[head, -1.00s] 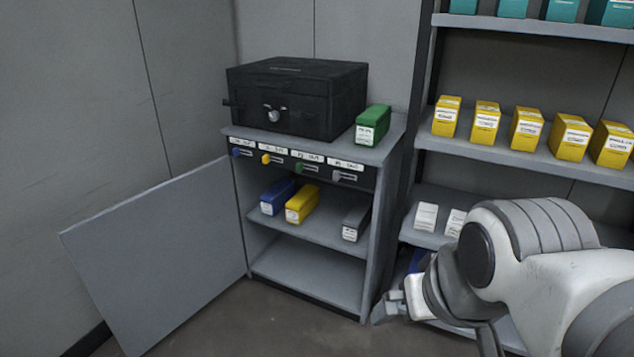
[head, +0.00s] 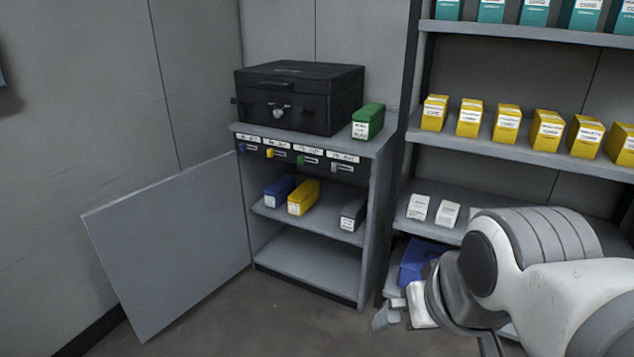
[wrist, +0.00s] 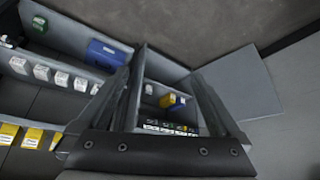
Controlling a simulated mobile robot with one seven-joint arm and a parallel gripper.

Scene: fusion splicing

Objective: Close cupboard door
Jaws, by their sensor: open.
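The cupboard door (head: 168,245) is a flat grey panel. It stands wide open, swung out to the left of the grey cupboard (head: 372,215), hinged at its left side. The door also shows in the wrist view (wrist: 238,86), on the right. My gripper (head: 388,316) is at the lower right of the cupboard, in front of the shelving and apart from the door. In the wrist view its two dark fingers (wrist: 165,95) are spread with nothing held between them. The cupboard holds blue, yellow and grey boxes on its middle shelf (head: 310,222); its bottom shelf is empty.
A black case (head: 300,100) and a green box (head: 368,121) stand on the cupboard top. A shelving rack (head: 490,150) with yellow, white and teal boxes stands to the right. A blue bin (head: 420,258) sits low there. The floor before the cupboard (head: 265,320) is clear.

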